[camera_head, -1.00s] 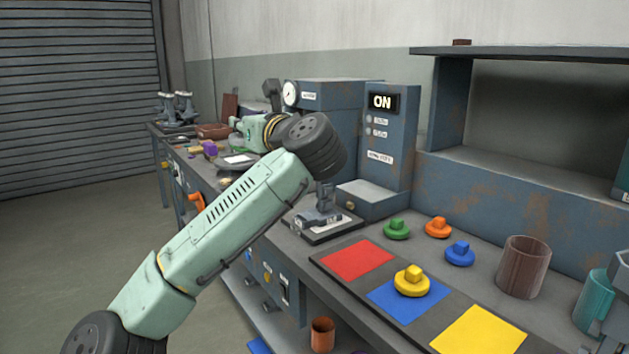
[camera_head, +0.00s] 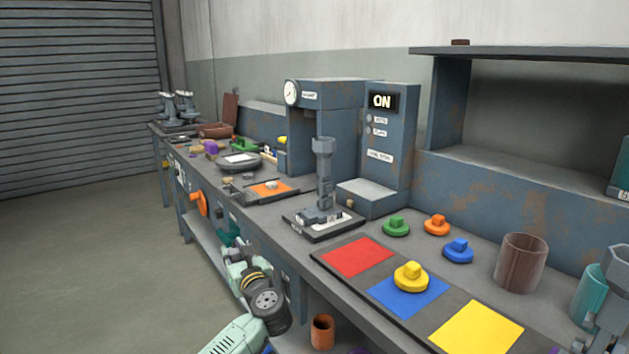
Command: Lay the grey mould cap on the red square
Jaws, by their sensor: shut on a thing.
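The red square (camera_head: 357,257) lies flat at the left end of a dark strip on the bench, and nothing is on it. I cannot pick out the grey mould cap with certainty. My arm (camera_head: 265,301) is low at the bottom left, in front of the bench's front edge. My gripper cannot be made out; the far end of the arm is hidden or too small to tell.
A yellow cap (camera_head: 411,278) sits on the blue square (camera_head: 383,300); the yellow square (camera_head: 477,329) is bare. Green (camera_head: 396,227), orange (camera_head: 437,226) and blue (camera_head: 458,251) caps stand behind. A brown cup (camera_head: 521,263) is at right. A grey fixture (camera_head: 323,175) stands left of the red square.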

